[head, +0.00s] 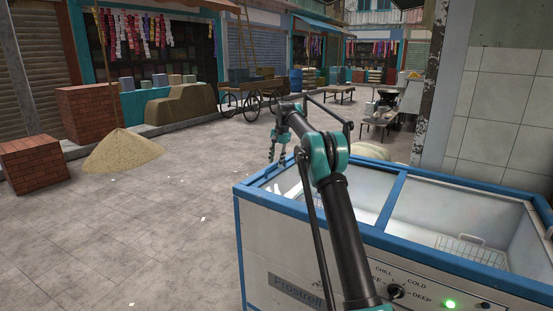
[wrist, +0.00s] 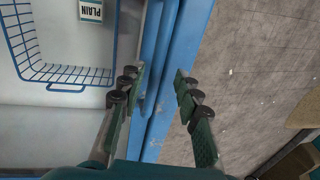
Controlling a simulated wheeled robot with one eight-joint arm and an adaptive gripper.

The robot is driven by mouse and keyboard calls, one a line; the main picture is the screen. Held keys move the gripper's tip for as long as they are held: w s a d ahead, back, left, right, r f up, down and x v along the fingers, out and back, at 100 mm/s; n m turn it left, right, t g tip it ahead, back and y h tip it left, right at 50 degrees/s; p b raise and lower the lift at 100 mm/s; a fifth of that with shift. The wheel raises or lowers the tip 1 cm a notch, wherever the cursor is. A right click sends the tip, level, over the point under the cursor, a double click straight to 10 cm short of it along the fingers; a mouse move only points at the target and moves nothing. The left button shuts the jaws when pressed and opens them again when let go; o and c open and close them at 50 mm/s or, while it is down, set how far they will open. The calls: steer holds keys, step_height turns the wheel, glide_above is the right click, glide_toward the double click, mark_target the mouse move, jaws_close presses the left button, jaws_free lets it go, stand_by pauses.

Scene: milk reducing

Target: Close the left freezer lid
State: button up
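The chest freezer (head: 265,235) has a white body and blue rim. Its left section (head: 370,185) is partly hidden behind my arm; a pale, glassy area shows toward its left end. I cannot tell in the head view how far the left lid covers it. In the wrist view, two parallel blue strips run along the freezer's edge, the inner strip (wrist: 155,40) and the outer strip (wrist: 187,50); the inner one may be the lid frame. My gripper (head: 277,160) is over the freezer's left end. In the wrist view my gripper (wrist: 157,78) is open, fingers apart around the strips, apparently empty.
A sand pile (head: 122,152) and brick stacks (head: 33,163) stand left; the paved floor (head: 150,220) between is clear.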

step_height(320, 180, up, 12)
steer(key=s+d, duration=0.1)
steer(key=d, duration=0.1)
steer(key=shift+s+f, duration=0.2)
stand_by(0.4)
